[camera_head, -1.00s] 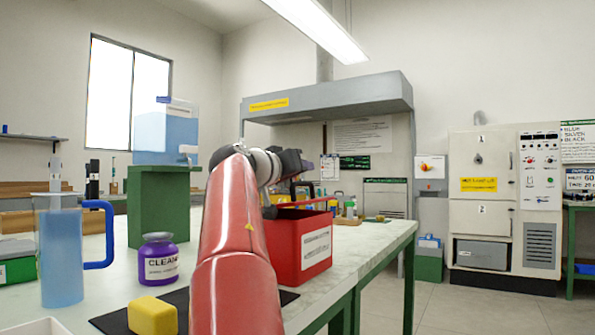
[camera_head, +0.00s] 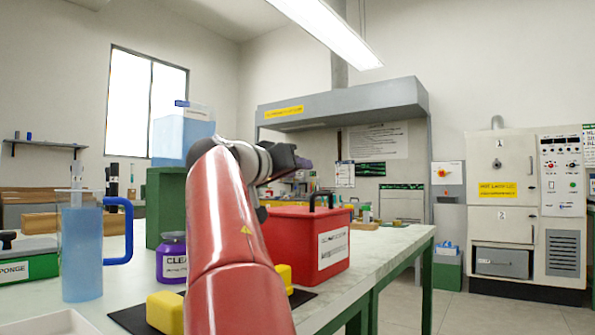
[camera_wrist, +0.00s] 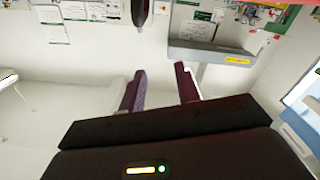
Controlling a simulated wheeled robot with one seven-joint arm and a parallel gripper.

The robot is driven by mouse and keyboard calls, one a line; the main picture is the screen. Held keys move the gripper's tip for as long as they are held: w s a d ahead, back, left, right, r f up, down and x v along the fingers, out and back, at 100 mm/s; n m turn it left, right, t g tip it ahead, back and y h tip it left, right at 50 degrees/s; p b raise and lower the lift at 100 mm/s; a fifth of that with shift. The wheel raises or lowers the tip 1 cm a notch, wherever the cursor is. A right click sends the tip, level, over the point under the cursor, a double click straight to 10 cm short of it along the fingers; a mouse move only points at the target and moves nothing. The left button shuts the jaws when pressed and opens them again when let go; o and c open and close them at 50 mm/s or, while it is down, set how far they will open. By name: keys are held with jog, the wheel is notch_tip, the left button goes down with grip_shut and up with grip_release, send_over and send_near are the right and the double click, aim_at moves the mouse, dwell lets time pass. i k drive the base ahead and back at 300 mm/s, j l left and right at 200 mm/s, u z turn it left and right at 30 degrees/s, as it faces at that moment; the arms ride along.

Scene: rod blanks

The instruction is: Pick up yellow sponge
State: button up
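A yellow sponge-like block (camera_head: 165,312) lies on a dark mat (camera_head: 130,318) at the near edge of the bench, left of my red arm. A second yellow piece (camera_head: 284,278) shows just right of my arm, partly hidden by it. My gripper (camera_head: 296,163) is raised above the bench, far from both yellow pieces and pointing away. In the wrist view my gripper's two purple-lined fingers (camera_wrist: 160,86) stand apart with nothing between them. No yellow block can be made out in the wrist view.
A red box (camera_head: 300,235) with a black handle stands right of my arm. A purple cleaner jar (camera_head: 172,262), a blue-filled pitcher (camera_head: 82,255) and a green box labelled sponge (camera_head: 28,268) stand left. A green stand (camera_head: 163,195) carries a blue tank (camera_head: 180,135).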

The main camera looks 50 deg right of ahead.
aim_at(164, 307)
jog(key=k, duration=1)
